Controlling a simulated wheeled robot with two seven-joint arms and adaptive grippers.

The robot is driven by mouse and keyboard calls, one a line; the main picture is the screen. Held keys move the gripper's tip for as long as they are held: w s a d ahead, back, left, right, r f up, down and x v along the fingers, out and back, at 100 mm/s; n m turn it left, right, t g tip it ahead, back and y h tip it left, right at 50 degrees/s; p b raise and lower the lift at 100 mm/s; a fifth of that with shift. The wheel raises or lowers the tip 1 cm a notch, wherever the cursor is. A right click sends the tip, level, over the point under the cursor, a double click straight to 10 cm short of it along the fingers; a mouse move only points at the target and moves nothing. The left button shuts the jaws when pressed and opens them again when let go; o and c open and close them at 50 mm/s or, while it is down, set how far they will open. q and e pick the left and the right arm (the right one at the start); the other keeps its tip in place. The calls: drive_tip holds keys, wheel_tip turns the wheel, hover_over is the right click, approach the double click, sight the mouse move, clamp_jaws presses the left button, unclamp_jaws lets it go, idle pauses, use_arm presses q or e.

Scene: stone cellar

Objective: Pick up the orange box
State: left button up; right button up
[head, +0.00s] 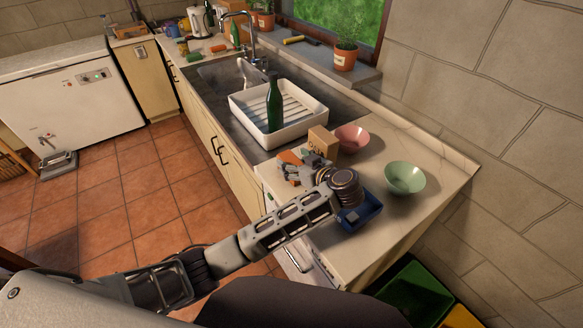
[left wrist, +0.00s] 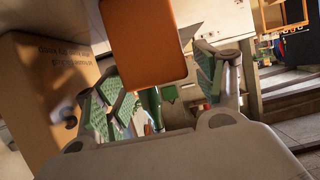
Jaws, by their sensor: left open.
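The orange box (head: 289,157) stands on the light counter, left of the cardboard box, and its near part is hidden behind my gripper. In the left wrist view the orange box (left wrist: 147,42) fills the upper middle, between and above the fingers. My left gripper (head: 288,171) is open just in front of it. Its green-padded fingers are spread in the left wrist view (left wrist: 160,88), with no clear contact on the box. My right gripper is not in view.
A cardboard box (head: 323,142) stands close beside the orange box, also in the left wrist view (left wrist: 55,90). Nearby are a pink bowl (head: 352,138), green bowl (head: 405,178), blue tray (head: 364,213) and a white rack (head: 240,112) with a green bottle (head: 274,106).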

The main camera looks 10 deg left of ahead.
sight(292, 160)
use_arm(q)
drive_tip(key=shift+x, duration=2)
drive_tip(key=shift+a+r, duration=0.1)
drive_tip(key=shift+r, duration=0.1)
drive_tip(key=c, duration=0.9)
